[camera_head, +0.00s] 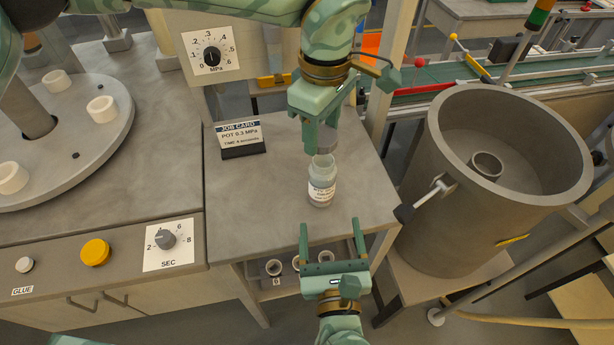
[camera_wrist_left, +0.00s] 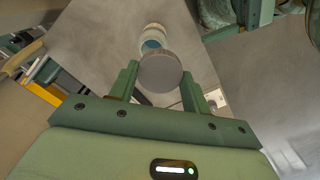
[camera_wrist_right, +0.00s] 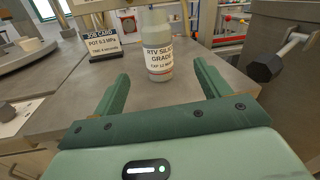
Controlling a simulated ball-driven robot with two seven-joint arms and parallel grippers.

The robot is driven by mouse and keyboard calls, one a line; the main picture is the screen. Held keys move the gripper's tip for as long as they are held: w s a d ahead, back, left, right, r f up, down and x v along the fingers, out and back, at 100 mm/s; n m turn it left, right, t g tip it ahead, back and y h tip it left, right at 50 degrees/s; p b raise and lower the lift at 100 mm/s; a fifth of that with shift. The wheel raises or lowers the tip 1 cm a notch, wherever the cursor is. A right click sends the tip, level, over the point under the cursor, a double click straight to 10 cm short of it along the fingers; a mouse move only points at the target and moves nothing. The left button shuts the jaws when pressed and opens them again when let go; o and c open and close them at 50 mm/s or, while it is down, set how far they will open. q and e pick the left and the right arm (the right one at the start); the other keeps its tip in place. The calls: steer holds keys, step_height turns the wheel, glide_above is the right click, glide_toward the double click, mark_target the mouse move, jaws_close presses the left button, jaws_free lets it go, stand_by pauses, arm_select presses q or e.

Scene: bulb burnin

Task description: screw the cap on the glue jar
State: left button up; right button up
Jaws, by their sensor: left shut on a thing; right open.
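The glue jar (camera_head: 322,182) stands upright on the grey table, a translucent bottle with a white printed label; its label shows in the right wrist view (camera_wrist_right: 158,60). My left gripper (camera_head: 321,142) is above the jar, pointing down, shut on the round grey cap (camera_wrist_left: 160,72). In the left wrist view the cap sits between the fingertips, with the jar (camera_wrist_left: 153,38) partly hidden behind it. Whether cap and jar touch is unclear. My right gripper (camera_head: 331,238) is open and empty on the near side of the jar, its fingers pointing toward it without reaching it.
A job card (camera_head: 240,138) stands left of the jar. A large grey pot (camera_head: 450,190) with a protruding clamp bolt (camera_head: 420,203) stands right of the table. A control panel with a SEC dial (camera_head: 166,239) is at left. Small cups (camera_head: 273,267) sit below the table's front edge.

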mark_target(323, 187)
arm_select(q)
steer(key=shift+w+d+r, duration=0.15)
steer(key=shift+w, duration=0.3)
steer(key=shift+w+d+r, duration=0.1)
steer(key=shift+w, duration=0.3)
steer(key=shift+s+r, duration=0.1)
steer(key=shift+s, duration=0.15)
arm_select(e)
steer(key=shift+m, duration=0.8)
steer(key=w, duration=0.4)
steer(key=w+a+r, duration=0.1)
steer(key=w, duration=0.3)
steer(key=w+a, duration=0.1)
steer(key=w, duration=0.3)
steer(key=shift+w+r, duration=0.2)
steer(key=c, duration=1.4)
arm_select(q)
steer(key=shift+f, duration=2.5)
arm_select(e)
steer(key=shift+c, duration=0.3)
